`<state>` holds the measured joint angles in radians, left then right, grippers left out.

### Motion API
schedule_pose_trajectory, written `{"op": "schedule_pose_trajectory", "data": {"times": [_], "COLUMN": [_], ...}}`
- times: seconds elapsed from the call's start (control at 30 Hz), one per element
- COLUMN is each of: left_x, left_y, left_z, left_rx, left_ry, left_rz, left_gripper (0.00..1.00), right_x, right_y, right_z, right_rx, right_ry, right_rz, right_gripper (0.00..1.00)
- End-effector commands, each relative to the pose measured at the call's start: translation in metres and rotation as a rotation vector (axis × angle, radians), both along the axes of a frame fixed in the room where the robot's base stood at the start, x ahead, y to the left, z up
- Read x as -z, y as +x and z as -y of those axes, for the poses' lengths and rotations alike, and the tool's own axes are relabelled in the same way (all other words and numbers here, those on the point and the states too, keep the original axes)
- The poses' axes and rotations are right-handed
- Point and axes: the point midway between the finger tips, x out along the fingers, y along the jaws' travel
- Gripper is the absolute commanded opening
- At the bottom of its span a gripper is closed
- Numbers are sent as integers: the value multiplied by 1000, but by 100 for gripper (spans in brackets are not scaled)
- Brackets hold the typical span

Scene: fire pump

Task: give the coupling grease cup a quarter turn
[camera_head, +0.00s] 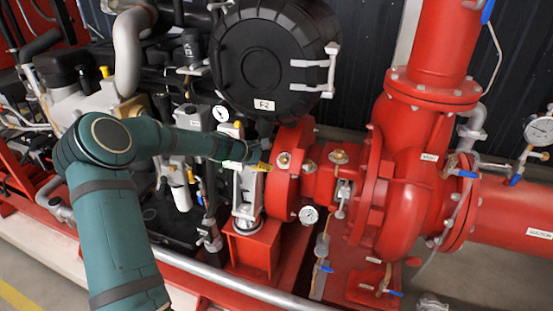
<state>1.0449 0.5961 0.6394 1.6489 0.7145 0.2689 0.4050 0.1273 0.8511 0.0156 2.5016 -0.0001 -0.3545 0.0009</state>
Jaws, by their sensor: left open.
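Two small brass caps show near the middle of the head view. The left one, which looks like the coupling grease cup (284,159), sits on the round red coupling housing (282,190). The other brass cap (338,156) sits on the red block nearer the pump. My left gripper (254,163) is at the end of the green arm, just left of the left cup and apart from it. It is open and nothing shows between its fingers. Its small yellow-tipped fingers point right. My right gripper is not in view.
The red pump (405,180) with its pipes stands on the right. A black round cover (262,62) with a grey latch hangs above the coupling. A grey rail (235,287) runs along the front.

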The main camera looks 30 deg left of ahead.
Motion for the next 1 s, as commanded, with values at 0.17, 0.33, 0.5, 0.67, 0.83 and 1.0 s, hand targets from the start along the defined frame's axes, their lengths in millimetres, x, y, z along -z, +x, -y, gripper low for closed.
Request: {"op": "schedule_pose_trajectory", "data": {"times": [0.17, 0.33, 0.5, 0.67, 0.83, 1.0], "left_x": [-13, -18, -18, -18, -17, 0], "left_y": [-19, -26, -26, -26, -26, -26], "left_z": [-6, -7, -7, -7, -7, 14], "left_rx": [-1, 0, 2, 1, 0, 45], "left_ry": [1, 0, 0, -1, 0, 24], "left_rz": [0, -1, 0, -1, -1, -29], "left_gripper": [48, 48, 48, 48, 48, 48], "right_x": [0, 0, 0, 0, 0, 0], "right_y": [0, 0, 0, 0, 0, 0], "right_z": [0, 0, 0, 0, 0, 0], "right_rx": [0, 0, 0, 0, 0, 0], "right_ry": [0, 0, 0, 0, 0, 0], "right_rz": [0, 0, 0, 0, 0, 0], "right_gripper": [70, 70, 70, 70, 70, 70]}}
